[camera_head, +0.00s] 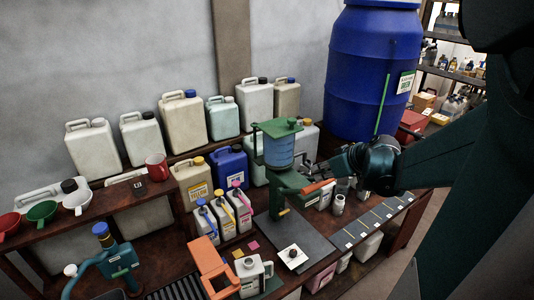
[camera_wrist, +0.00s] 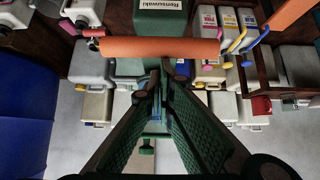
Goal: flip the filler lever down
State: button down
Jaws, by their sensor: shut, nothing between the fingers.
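The filler is a green stand with a clear blue cylinder (camera_head: 279,151) under a green cap, in the middle of the head view. Its orange lever (camera_head: 317,186) sticks out to the right from the green body. In the wrist view the lever (camera_wrist: 150,48) lies across the upper middle, in front of the green body with a white label (camera_wrist: 165,4). My gripper (camera_head: 312,171) is beside the filler, just above the lever in the head view. In the wrist view its shut fingers (camera_wrist: 165,72) end near the lever, holding nothing. I cannot tell whether they touch it.
Small jugs with coloured spouts (camera_head: 222,212) stand left of the filler. A blue jerrycan (camera_head: 230,167) and pale canisters stand behind. A large blue drum (camera_head: 370,75) stands at the back right. A dark mat (camera_head: 280,245) with a white card lies in front.

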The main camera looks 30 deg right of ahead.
aim_at(320, 183)
jog(key=s+f+t+b, duration=0.2)
jog(key=f, duration=0.1)
jog(key=shift+s+b, duration=0.3)
jog(key=shift+s, duration=0.1)
jog(key=s+f+b, duration=0.1)
jog(key=f, duration=0.1)
jog(key=s+f+b, duration=0.1)
jog(key=f, duration=0.1)
jog(key=shift+s+f+b, duration=0.1)
jog(key=shift+s+b, duration=0.2)
jog(key=shift+b, duration=0.05)
jog(key=shift+a+f, duration=0.1)
jog(key=r+p, duration=0.2)
jog(key=r, duration=0.1)
jog(key=r+p, duration=0.1)
jog(key=shift+w+r, duration=0.25)
jog(key=shift+w, duration=0.1)
jog(key=shift+s+r, duration=0.2)
jog(key=shift+r, duration=0.05)
jog(key=s+f+p+v, duration=0.1)
jog(key=p+v, duration=0.2)
jog(key=v, duration=0.6)
jog(key=shift+s+f+p, duration=0.15)
jog(key=shift+f+p, duration=0.15)
jog(key=shift+f, duration=0.05)
